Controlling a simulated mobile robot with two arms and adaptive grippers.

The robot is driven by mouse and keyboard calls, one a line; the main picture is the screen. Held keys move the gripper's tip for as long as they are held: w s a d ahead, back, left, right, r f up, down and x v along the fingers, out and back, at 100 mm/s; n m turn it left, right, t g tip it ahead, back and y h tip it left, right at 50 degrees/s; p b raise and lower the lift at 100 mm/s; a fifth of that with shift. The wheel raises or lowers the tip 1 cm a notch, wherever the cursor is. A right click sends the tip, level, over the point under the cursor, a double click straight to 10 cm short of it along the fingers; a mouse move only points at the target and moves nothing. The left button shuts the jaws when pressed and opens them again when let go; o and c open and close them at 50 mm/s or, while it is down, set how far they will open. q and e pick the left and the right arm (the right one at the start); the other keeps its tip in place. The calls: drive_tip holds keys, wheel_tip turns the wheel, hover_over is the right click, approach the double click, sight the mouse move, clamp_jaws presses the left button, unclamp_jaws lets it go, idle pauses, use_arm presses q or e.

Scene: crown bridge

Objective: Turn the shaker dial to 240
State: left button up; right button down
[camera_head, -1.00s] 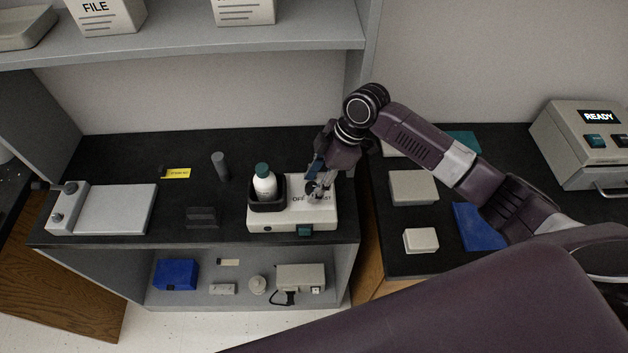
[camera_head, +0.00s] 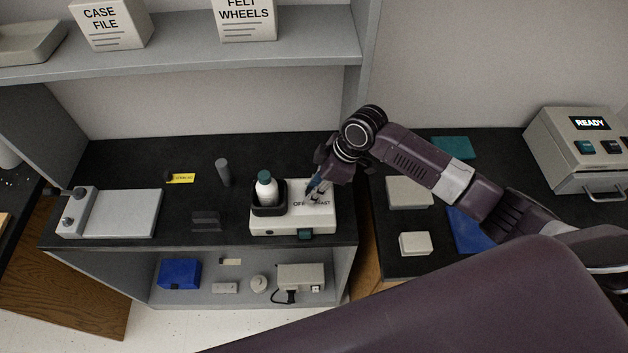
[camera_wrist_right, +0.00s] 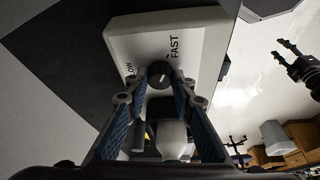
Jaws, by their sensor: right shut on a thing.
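The white shaker (camera_head: 322,221) stands near the bench's front edge, with OFF and FAST labels on its top. A white bottle with a green cap (camera_head: 265,187) stands in its black holder (camera_head: 267,210). In the right wrist view the dark round dial (camera_wrist_right: 160,71) with a pale mark sits on the shaker top (camera_wrist_right: 135,45), near the FAST label. My right gripper (camera_head: 311,190) has its fingertips on the dial's two sides, shut on it (camera_wrist_right: 160,82). My left gripper (camera_wrist_right: 278,48) appears at the wrist view's right, jaws apart.
Left of the shaker are a dark block (camera_head: 206,219), a grey cylinder (camera_head: 223,173), a yellow label (camera_head: 181,178) and a flat grey device (camera_head: 130,213). A shelf (camera_head: 200,52) overhangs the back. Pale boxes (camera_head: 409,191) lie to the right.

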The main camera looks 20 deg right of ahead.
drive_tip(key=shift+r+m+t+p, duration=0.2)
drive_tip(key=shift+m+t+p, duration=0.1)
drive_tip(key=shift+m+p, duration=0.25)
use_arm(q)
wheel_tip(320, 180, up, 2)
use_arm(e)
drive_tip(key=shift+f, duration=0.15)
drive_tip(key=c, duration=1.6)
unclamp_jaws()
drive_tip(key=v, duration=1.2)
drive_tip(key=shift+a, duration=0.1)
